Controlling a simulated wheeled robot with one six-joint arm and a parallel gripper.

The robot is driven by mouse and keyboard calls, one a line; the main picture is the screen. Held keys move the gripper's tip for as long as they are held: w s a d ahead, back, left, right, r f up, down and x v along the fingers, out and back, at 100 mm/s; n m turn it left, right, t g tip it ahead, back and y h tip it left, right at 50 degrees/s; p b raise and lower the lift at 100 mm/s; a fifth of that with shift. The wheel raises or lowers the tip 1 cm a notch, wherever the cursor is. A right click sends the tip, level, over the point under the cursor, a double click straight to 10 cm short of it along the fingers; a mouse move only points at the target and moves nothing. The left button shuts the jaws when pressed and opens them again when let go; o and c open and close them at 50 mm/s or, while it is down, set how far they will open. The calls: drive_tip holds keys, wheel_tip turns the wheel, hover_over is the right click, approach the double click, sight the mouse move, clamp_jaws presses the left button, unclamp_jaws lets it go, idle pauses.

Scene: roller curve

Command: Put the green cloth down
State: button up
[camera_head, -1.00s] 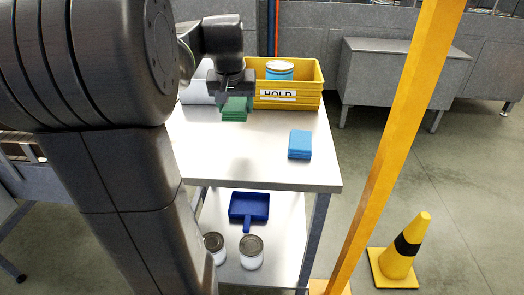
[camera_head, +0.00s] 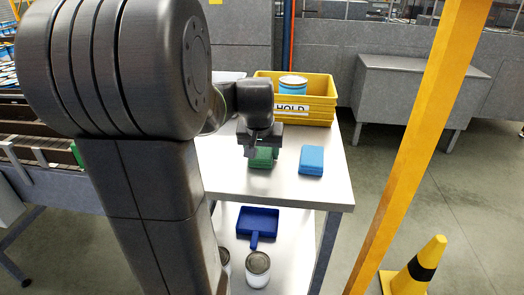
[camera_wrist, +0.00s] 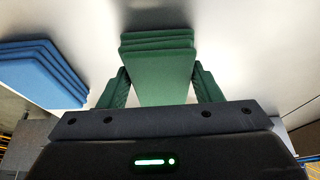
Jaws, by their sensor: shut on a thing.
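The green cloth (camera_head: 262,158) is a folded stack on or just above the white tabletop. It also shows in the wrist view (camera_wrist: 158,70), between the two green-padded fingers. My gripper (camera_head: 262,148) points down and is shut on the green cloth; its fingers also show in the wrist view (camera_wrist: 160,88). The gripper hides part of the cloth in the head view. I cannot tell whether the cloth's underside touches the table (camera_head: 230,180).
A folded blue cloth (camera_head: 311,160) lies just right of the green one. A yellow HOLD bin (camera_head: 321,105) with a blue-and-white can (camera_head: 293,84) stands at the back. A blue dustpan (camera_head: 256,222) and cans (camera_head: 258,268) are on the lower shelf. A yellow post (camera_head: 425,130) stands at right.

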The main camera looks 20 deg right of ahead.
drive_tip(key=shift+f, duration=0.1)
drive_tip(key=shift+f, duration=0.15)
drive_tip(key=o, duration=0.9)
drive_tip(key=shift+s, duration=0.1)
drive_tip(key=shift+o, duration=0.2)
drive_tip(key=shift+a+r, duration=0.1)
drive_tip(key=shift+r, duration=0.55)
drive_tip(key=v, duration=1.1)
